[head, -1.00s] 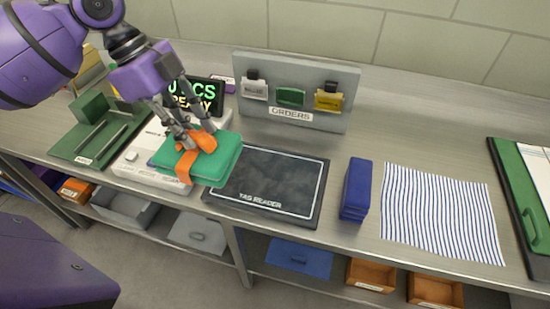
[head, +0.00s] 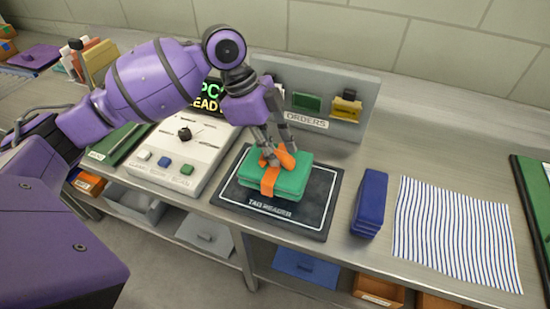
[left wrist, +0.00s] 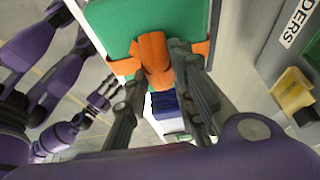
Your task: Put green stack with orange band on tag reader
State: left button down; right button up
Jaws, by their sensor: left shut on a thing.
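The green stack with orange band (head: 292,182) is over the tag reader (head: 318,213) in the head view. It covers the middle of the black pad and looks level. I cannot tell whether it touches the pad or hangs just above it. My left gripper (head: 276,158) is shut on the orange band's raised part on top of the stack. In the left wrist view, the green stack (left wrist: 190,20) and its orange band (left wrist: 153,55) lie between and beyond the fingers of the left gripper (left wrist: 160,92). My right gripper is not in the head view.
A blue stack (head: 370,203) stands right of the tag reader, with a striped cloth (head: 455,232) beyond it. A white console (head: 183,150) with buttons is at left. The grey orders board (head: 345,110) stands behind the reader.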

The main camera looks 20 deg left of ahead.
pick_arm(q)
jog(key=shift+w+d+f, duration=0.1)
jog(key=shift+d+f, duration=0.05)
jog(key=shift+d, duration=0.05)
jog(key=shift+w+d+f, duration=0.15)
jog(key=shift+f, duration=1.7)
jog(key=c, duration=1.5)
grip_release()
jog(key=shift+f, duration=0.1)
jog(key=shift+o, duration=0.2)
jog(key=v, duration=1.2)
